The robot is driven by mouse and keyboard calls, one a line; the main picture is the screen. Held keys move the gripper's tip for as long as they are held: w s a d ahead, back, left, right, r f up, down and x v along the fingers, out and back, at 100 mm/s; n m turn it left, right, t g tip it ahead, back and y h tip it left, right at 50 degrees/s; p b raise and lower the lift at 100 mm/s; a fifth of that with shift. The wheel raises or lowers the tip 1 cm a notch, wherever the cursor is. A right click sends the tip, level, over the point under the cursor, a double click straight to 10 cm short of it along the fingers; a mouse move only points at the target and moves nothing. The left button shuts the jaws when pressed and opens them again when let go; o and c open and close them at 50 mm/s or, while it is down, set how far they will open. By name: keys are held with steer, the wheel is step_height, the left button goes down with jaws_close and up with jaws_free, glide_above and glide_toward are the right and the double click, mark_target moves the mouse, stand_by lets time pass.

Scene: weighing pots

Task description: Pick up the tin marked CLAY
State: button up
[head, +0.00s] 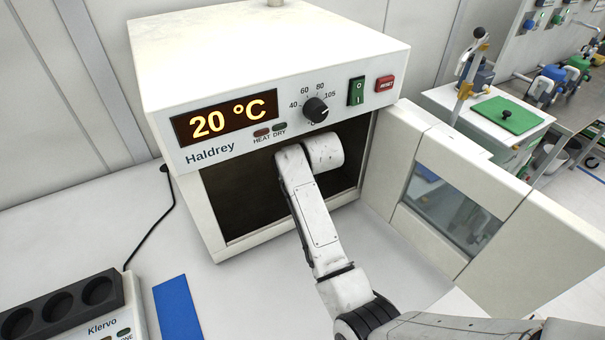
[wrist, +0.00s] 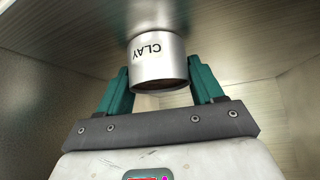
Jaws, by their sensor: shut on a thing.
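The tin marked CLAY (wrist: 158,62) is a small silver cylinder in the wrist view, its lettering upside down in the picture. My gripper (wrist: 160,80) has its two green fingers on either side of the tin, shut on it. The tin is inside the metal-walled chamber of the oven. In the head view my arm reaches into the open oven (head: 270,60), and the gripper and tin are hidden behind the arm and in the dark chamber. I cannot tell whether the tin touches a surface.
The oven door (head: 450,205) stands open to the right, and its display reads 20 °C. The chamber walls (wrist: 50,110) are close around my gripper. A Klervo device with a dark block of round wells (head: 60,302) and a blue mat (head: 178,308) lie at the lower left.

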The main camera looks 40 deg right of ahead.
steer(key=c, duration=0.6)
steer(key=shift+o, duration=0.2)
